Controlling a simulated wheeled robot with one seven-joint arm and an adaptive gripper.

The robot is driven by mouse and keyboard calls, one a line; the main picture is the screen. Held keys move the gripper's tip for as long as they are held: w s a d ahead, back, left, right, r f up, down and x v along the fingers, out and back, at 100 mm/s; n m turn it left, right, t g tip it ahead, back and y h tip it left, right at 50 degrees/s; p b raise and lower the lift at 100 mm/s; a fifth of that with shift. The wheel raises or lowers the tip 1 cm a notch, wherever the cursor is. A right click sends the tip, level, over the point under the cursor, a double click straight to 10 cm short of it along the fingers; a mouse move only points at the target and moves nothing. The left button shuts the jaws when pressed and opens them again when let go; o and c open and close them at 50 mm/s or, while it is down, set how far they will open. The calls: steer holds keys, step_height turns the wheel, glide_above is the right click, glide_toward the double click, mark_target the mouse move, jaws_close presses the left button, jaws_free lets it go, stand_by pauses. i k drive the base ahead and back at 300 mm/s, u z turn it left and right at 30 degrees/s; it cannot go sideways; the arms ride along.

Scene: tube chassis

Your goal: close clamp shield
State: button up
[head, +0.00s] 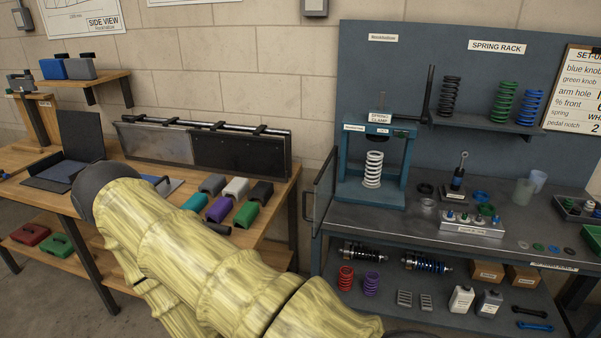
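The spring clamp (357,150) is a blue-teal frame on the right bench, with a white coil spring (373,170) standing upright inside it. Its shield (323,187) appears to be the clear panel in a dark frame at the clamp's left side. The shield stands swung out toward me, so the clamp's front is open. A dark lever (429,95) rises at the clamp's right. My gripper does not show.
The left wooden table (270,212) holds several coloured blocks and a long dark panel (240,150). The right bench carries a labelled tray (471,226), cups and small rings. A spring rack (487,122) is above. The floor between the tables is largely hidden by my arm.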

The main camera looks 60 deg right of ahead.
mark_target(328, 172)
steer(key=i, duration=1.4)
steer(key=z, duration=2.9)
steer(key=i, duration=0.5)
steer(key=z, duration=1.05)
steer(key=k, duration=0.55)
steer(key=u, duration=0.9)
